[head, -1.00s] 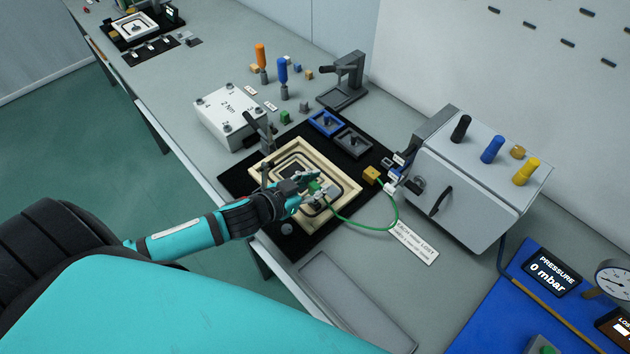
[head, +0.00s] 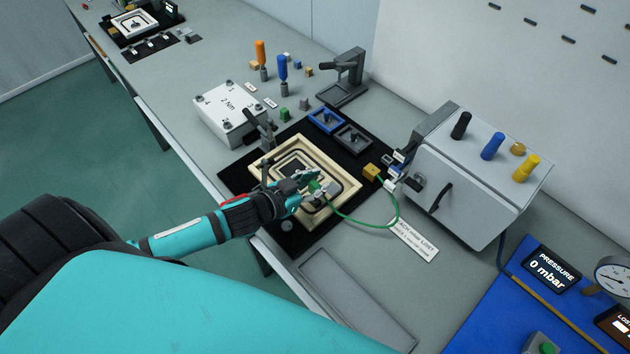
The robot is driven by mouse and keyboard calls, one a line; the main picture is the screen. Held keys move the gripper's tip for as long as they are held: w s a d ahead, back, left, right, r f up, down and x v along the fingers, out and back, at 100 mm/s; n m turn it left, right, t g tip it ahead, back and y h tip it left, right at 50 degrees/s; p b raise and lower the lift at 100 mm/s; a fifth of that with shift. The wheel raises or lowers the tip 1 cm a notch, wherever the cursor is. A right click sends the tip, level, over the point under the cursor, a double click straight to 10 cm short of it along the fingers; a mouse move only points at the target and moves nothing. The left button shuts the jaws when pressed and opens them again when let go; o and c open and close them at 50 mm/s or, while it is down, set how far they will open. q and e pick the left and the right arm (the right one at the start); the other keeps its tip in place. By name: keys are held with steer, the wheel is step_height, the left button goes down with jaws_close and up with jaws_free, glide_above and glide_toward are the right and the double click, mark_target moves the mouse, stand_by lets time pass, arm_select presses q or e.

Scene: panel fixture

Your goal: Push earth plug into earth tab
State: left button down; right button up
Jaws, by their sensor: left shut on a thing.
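My left gripper (head: 311,183) reaches in from the left over the cream square frame (head: 352,186) on the black mat. It is shut on the green earth plug (head: 316,187) at the frame's right part. A green wire (head: 370,225) curves from the plug to the right, up towards the brass block (head: 371,171) and the grey cabinet. A small silver-grey piece (head: 327,191) lies right beside the plug; I cannot tell if it is the earth tab or whether the plug touches it. My right gripper is not in view.
The grey cabinet (head: 465,190) with black, blue and yellow knobs stands to the right. A white box (head: 226,113) and a clamp stand (head: 345,80) are behind. A label card (head: 415,241) and an empty shallow tray (head: 350,290) lie in front.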

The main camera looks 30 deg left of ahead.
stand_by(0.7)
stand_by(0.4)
arm_select(q)
steer(key=shift+p, duration=0.55)
steer(key=shift+f+b, duration=0.5)
steer(key=shift+f, duration=0.15)
steer(key=shift+f+b, duration=0.5)
steer(key=shift+f, duration=0.25)
steer(key=c, duration=1)
jaws_free()
